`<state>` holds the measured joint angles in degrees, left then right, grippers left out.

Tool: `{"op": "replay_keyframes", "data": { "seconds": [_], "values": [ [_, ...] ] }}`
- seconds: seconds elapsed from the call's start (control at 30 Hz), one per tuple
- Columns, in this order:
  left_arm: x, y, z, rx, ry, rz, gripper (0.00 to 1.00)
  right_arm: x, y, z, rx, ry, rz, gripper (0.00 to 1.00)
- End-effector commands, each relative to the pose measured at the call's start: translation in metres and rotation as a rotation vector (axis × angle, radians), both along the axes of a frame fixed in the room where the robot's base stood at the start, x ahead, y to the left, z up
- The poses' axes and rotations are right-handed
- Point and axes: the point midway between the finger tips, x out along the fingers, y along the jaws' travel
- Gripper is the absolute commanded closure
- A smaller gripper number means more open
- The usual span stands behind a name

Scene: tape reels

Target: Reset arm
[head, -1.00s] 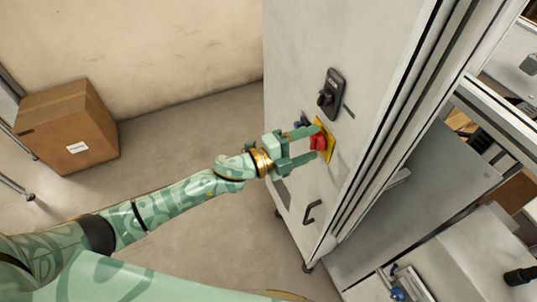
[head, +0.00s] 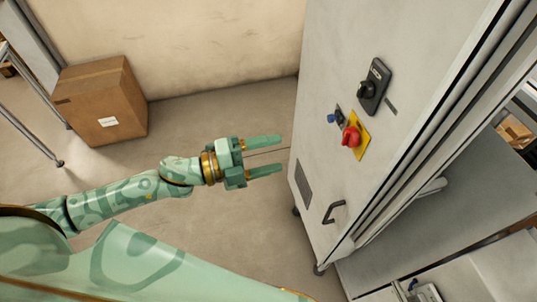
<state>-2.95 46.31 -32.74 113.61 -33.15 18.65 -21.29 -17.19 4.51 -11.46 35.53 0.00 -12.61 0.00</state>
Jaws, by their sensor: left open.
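My left gripper (head: 282,156) is open and empty, in the air to the left of a tall grey cabinet (head: 322,110). Its two green fingers point right, toward the cabinet, and are apart from it. A red knob or button (head: 351,137) on a yellow plate (head: 361,147) is on the cabinet's front face. My left arm (head: 130,195) comes in from the left and is stretched out. My right gripper does not show.
A black rotary switch (head: 374,86), a small blue button (head: 334,118) and a black handle (head: 334,211) are also on the cabinet. A cardboard box (head: 92,108) stands by the wall at the left. Bare floor (head: 230,230) lies between.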

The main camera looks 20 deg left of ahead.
Motion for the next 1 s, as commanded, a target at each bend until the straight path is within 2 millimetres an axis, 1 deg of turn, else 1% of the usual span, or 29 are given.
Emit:
{"op": "replay_keyframes", "data": {
  "seconds": [0.43, 0.47, 0.57, 0.6, 0.67, 0.7, 0.77, 0.8, 0.87, 0.9, 0.97, 1.0],
  "values": [
    [0.002, 0.001, -0.002, -0.006, 0.022, 0.015, 0.35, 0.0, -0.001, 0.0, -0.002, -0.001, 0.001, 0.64],
    [0.006, 0.005, -0.006, -0.01, 0.047, 0.036, 0.35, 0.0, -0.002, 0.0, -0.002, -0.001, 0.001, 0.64],
    [0.025, 0.033, -0.037, 0.008, 0.143, 0.14, 0.35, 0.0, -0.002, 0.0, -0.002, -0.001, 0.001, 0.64],
    [0.036, 0.05, -0.056, 0.01, 0.196, 0.206, 0.35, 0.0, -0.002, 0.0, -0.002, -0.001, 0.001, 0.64],
    [0.051, 0.08, -0.095, 0.005, 0.292, 0.325, 0.35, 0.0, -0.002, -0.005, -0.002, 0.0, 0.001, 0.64],
    [0.057, 0.101, -0.126, -0.004, 0.364, 0.41, 0.35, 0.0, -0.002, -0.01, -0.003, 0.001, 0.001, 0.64],
    [0.059, 0.131, -0.176, -0.02, 0.472, 0.536, 0.35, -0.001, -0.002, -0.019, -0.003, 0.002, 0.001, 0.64],
    [0.055, 0.149, -0.209, -0.033, 0.543, 0.615, 0.35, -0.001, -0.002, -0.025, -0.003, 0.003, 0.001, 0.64],
    [0.044, 0.173, -0.258, -0.053, 0.65, 0.731, 0.35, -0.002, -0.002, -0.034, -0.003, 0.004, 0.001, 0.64],
    [0.032, 0.188, -0.291, -0.067, 0.721, 0.806, 0.35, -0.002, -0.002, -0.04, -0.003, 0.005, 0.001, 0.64],
    [0.009, 0.205, -0.339, -0.085, 0.827, 0.912, 0.35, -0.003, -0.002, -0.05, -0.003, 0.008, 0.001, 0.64],
    [-0.01, 0.214, -0.37, -0.095, 0.898, 0.979, 0.35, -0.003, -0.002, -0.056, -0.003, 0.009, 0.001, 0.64]
  ]
}}
